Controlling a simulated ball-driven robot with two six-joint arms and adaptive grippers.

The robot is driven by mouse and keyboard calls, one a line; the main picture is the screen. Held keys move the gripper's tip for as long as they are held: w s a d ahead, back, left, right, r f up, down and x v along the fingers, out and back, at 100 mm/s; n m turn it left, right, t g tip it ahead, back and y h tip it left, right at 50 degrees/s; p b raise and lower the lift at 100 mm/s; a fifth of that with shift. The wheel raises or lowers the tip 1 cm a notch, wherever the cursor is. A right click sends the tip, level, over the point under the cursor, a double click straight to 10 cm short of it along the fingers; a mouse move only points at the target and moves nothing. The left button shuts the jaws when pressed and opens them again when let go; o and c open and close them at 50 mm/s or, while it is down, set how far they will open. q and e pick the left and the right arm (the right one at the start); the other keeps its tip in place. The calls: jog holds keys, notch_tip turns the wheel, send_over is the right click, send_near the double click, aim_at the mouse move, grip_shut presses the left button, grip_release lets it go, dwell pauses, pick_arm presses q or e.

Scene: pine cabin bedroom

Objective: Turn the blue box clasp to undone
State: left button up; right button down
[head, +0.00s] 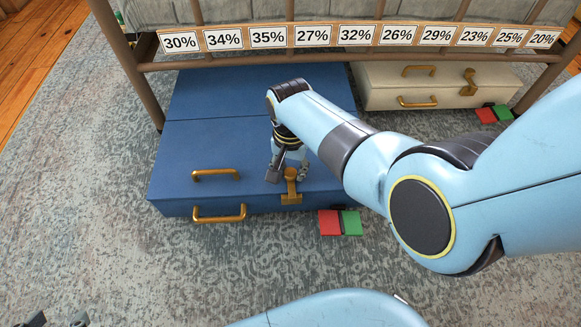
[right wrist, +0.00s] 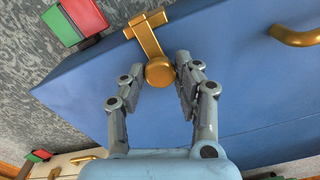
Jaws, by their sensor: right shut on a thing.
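The blue box (head: 240,150) lies on the carpet with brass handles at its front. Its brass clasp (head: 291,187) has a round knob on the lid and an arm running straight down over the front edge to a crosspiece. In the right wrist view the clasp knob (right wrist: 160,72) sits between the fingertips of my right gripper (right wrist: 161,64), which is shut on it. In the head view my right gripper (head: 289,172) is above the clasp, partly hidden by its own arm. My left gripper (head: 58,319) shows only its fingertips, apart, at the bottom left edge.
A red and green marker (head: 340,223) lies in front of the blue box. A cream box (head: 440,85) with a brass clasp and its own marker (head: 494,114) is behind right. A rail with percentage cards (head: 360,37) crosses above the boxes.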

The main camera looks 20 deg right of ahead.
jog(key=shift+r, duration=0.1)
jog(key=shift+n+p, duration=0.3)
jog(key=shift+n, duration=0.2)
jog(key=n+p, duration=0.1)
jog(key=n, duration=0.2)
jog(key=shift+p, duration=0.3)
jog(key=n+p, duration=0.1)
jog(key=n, duration=0.3)
jog(key=n+p, duration=0.1)
jog(key=n, duration=0.6)
jog(key=shift+n, duration=0.3)
pick_arm(q)
notch_tip(320, 180, up, 8)
jog(key=s+g, duration=0.2)
jog(key=g, duration=0.3)
jog(key=shift+s+g, duration=0.2)
jog(key=shift+g, duration=0.1)
pick_arm(e)
jog(key=shift+n, duration=0.9)
pick_arm(q)
jog(key=shift+a+f, duration=0.1)
jog(key=shift+f, duration=0.05)
